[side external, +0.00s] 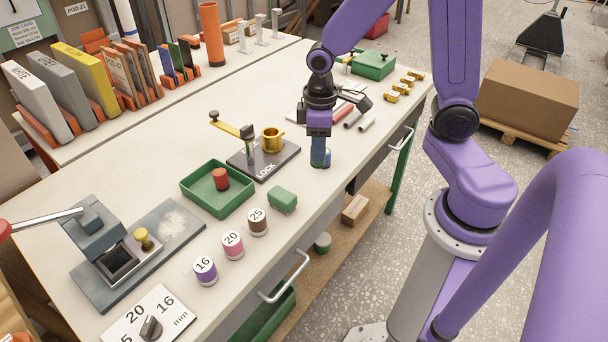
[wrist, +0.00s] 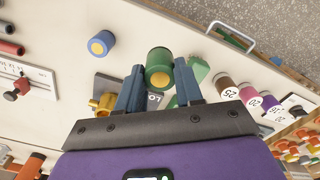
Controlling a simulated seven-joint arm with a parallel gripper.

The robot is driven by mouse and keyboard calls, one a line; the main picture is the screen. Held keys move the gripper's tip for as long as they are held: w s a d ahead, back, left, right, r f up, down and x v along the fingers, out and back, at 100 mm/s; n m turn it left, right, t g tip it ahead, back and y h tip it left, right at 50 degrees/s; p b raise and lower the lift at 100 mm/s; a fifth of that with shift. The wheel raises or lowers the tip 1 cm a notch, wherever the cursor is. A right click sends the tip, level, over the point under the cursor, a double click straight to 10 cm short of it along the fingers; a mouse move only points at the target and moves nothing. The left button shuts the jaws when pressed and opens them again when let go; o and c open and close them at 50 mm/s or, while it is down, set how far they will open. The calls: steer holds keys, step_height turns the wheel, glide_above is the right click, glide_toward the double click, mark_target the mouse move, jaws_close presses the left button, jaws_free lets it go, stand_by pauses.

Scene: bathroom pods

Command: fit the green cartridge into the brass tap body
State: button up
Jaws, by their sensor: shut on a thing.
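My gripper (wrist: 158,88) is shut on the green cartridge (wrist: 158,58), which sits between its two blue fingers with its round end and tan centre towards the wrist camera. In the side view my gripper (side external: 318,148) points down to the right of the tap body, and the cartridge is mostly hidden by the fingers. The brass tap body (side external: 272,140) stands open-topped on a dark plate marked LOCK (side external: 265,165). It also shows in the wrist view (wrist: 103,104), left of the fingers. The cartridge is apart from it.
A blue cartridge (wrist: 101,43) stands close by my gripper. A yellow lever (side external: 231,128) on a post stands left of the tap body. A green tray (side external: 202,200) holds a red cartridge (side external: 221,178). A green block (side external: 283,199) and several numbered pots (side external: 232,245) stand nearer the front edge.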

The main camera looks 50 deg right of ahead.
steer(key=w+f+m, duration=0.3)
steer(key=w+m, duration=0.2)
steer(key=m, duration=0.1)
steer(key=w+d+r+n, duration=0.1)
steer(key=w+d+r, duration=0.55)
steer(key=w, duration=0.25)
steer(key=w+f, duration=0.3)
steer(key=w, duration=0.1)
steer(key=w+f, duration=0.3)
steer(key=w, duration=0.1)
steer(key=w+d+f, duration=0.1)
steer(key=w+f, duration=0.2)
steer(key=w, duration=0.2)
steer(key=shift+w+d, duration=0.1)
steer(key=shift+w+f, duration=0.25)
steer(key=shift+f, duration=1.5)
steer(key=shift+f, duration=0.15)
steer(key=o, duration=1)
steer(key=shift+o, duration=0.2)
